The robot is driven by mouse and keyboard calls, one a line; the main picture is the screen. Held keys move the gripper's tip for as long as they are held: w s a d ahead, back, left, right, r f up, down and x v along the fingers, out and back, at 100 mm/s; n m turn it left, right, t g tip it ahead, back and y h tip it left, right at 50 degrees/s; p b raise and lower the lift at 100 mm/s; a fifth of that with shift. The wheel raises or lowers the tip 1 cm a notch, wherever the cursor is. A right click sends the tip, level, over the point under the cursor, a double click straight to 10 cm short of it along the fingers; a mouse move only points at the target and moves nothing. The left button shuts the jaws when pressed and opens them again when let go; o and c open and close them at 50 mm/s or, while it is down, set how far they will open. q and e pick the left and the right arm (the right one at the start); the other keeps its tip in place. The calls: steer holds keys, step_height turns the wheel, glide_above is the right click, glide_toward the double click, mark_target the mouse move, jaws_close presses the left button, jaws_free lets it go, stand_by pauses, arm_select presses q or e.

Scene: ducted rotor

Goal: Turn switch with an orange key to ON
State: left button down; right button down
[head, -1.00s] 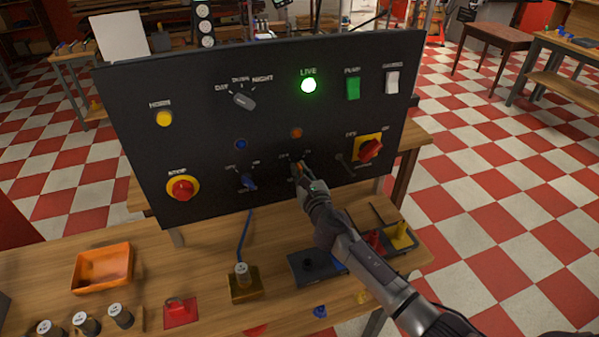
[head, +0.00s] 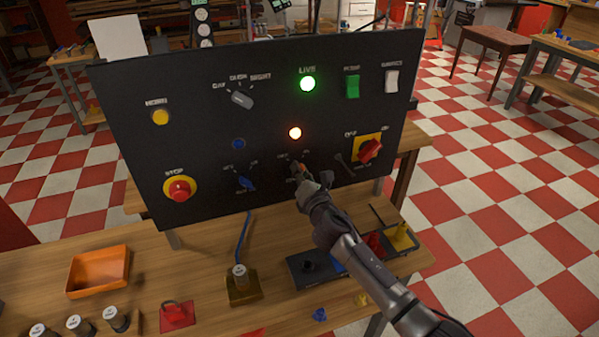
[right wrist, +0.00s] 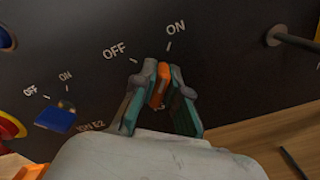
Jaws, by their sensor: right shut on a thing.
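The orange key (right wrist: 158,88) sits in its switch on the black panel (head: 200,100). In the right wrist view the key lies between the OFF and ON labels, its top leaning toward ON. My right gripper (right wrist: 155,95) is shut on the orange key, with one finger on each side; the gripper (head: 303,178) also shows in the head view and hides most of the key there. The orange lamp (head: 295,133) above this switch is lit. My left gripper is not in view.
A blue key switch (head: 246,183) is to the left on the panel, and a red-and-yellow rotary switch (head: 370,151) to the right. A red stop button (head: 179,189) is at lower left. An orange bin (head: 99,271) stands on the bench.

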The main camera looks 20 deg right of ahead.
steer(key=shift+m, duration=0.3)
steer(key=c, duration=1.2)
jaws_free()
steer(key=s, duration=1.2)
steer(key=shift+d, duration=0.25)
